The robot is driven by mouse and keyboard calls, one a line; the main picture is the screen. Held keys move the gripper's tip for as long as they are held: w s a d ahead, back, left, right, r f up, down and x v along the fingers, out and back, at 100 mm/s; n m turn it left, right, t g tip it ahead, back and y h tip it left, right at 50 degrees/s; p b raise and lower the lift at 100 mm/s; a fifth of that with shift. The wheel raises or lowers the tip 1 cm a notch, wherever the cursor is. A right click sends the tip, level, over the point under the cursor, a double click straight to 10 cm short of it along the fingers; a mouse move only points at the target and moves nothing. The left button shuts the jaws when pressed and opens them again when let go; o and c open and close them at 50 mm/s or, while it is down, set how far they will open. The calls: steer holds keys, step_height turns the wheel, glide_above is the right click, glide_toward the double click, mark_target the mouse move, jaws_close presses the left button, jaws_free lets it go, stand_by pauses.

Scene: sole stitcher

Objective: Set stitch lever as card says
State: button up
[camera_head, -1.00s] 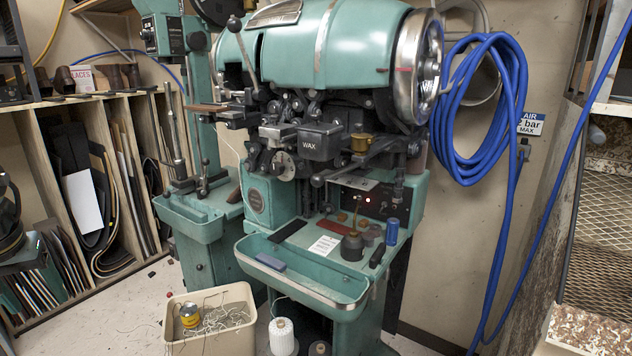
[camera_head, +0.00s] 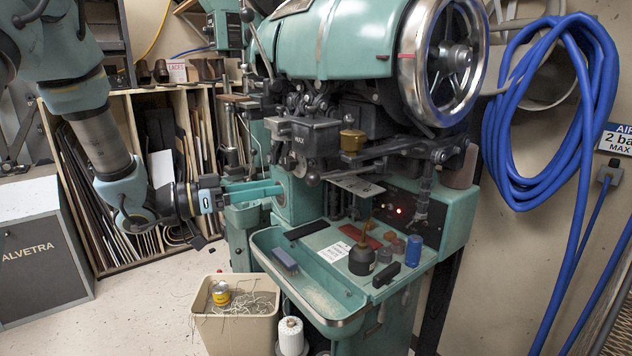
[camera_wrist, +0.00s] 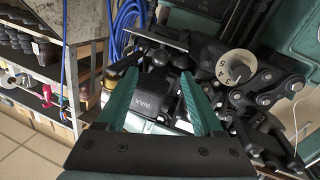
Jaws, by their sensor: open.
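The teal stitching machine (camera_head: 335,45) stands ahead. My gripper (camera_head: 275,188) reaches in from the left, beside the machine's left front below the wax box (camera_head: 314,135). In the wrist view its teal fingers (camera_wrist: 158,78) are apart and empty, with the black wax box (camera_wrist: 150,106) seen between and beyond them. A pale numbered dial (camera_wrist: 237,68) lies right of the fingers, among dark levers and linkages; a 5 and a 4 seem to show. I cannot tell which part is the stitch lever. A white printed card (camera_head: 333,252) lies on the machine's tray; its text is too small to read.
A bin of thread scraps (camera_head: 212,330) stands on the floor below. Blue hose (camera_head: 500,110) hangs at the right. Linkages crowd the space around the dial.

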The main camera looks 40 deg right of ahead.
mark_target(308, 180)
steer(key=p+x, duration=0.2)
steer(key=x, duration=0.7)
steer(key=shift+d+r+p, duration=0.1)
steer(key=shift+d+p, duration=0.05)
steer(key=shift+p, duration=0.25)
steer(key=shift+s+d, duration=0.2)
steer(key=shift+d, duration=0.35)
jaws_close()
stand_by(0.4)
